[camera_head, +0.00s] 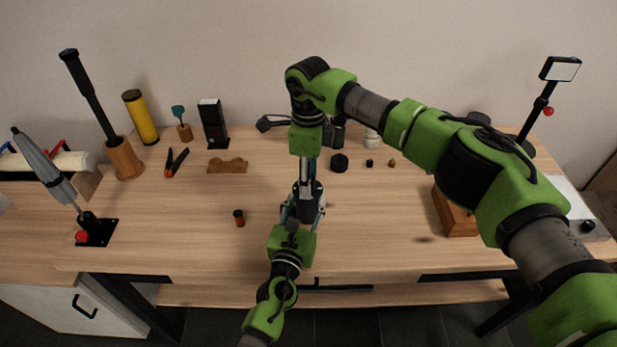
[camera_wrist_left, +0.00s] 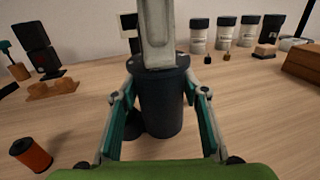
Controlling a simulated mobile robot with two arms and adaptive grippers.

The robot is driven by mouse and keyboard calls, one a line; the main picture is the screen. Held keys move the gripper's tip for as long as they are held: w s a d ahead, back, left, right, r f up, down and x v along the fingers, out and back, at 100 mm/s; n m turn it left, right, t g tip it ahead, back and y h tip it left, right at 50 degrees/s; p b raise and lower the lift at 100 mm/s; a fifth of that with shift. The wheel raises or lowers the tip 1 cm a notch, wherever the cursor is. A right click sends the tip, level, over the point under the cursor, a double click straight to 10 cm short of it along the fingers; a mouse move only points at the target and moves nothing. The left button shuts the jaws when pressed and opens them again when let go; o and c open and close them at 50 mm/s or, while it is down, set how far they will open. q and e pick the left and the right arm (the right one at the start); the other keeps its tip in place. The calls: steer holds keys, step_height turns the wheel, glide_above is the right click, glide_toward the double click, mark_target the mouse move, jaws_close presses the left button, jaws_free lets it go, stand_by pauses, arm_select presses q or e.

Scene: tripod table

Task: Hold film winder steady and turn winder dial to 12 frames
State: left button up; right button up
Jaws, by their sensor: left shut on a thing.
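The film winder (camera_head: 305,214) is a dark upright cylinder on the wooden table; it fills the middle of the left wrist view (camera_wrist_left: 158,105). My left gripper (camera_head: 304,205) is shut around its sides, with a finger on each side in the left wrist view (camera_wrist_left: 160,90). My right gripper (camera_head: 307,183) points straight down over the winder's top, and its pale finger reaches the top in the left wrist view (camera_wrist_left: 155,50). The winder dial is hidden by it. I cannot tell whether the right gripper is shut on the dial.
A dark and orange film canister (camera_head: 239,218) stands left of the winder. A wooden holder (camera_head: 227,166), pliers (camera_head: 176,162) and a round black cap (camera_head: 339,163) lie behind. A wooden box (camera_head: 455,215) is at the right.

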steer(key=c, duration=1.1)
steer(key=shift+m, duration=0.4)
steer(key=m, duration=0.4)
steer(key=shift+m, duration=0.4)
arm_select(q)
steer(key=shift+f, duration=0.1)
arm_select(e)
steer(key=m, duration=0.6)
steer(key=shift+m, duration=0.3)
steer(key=o, duration=1.1)
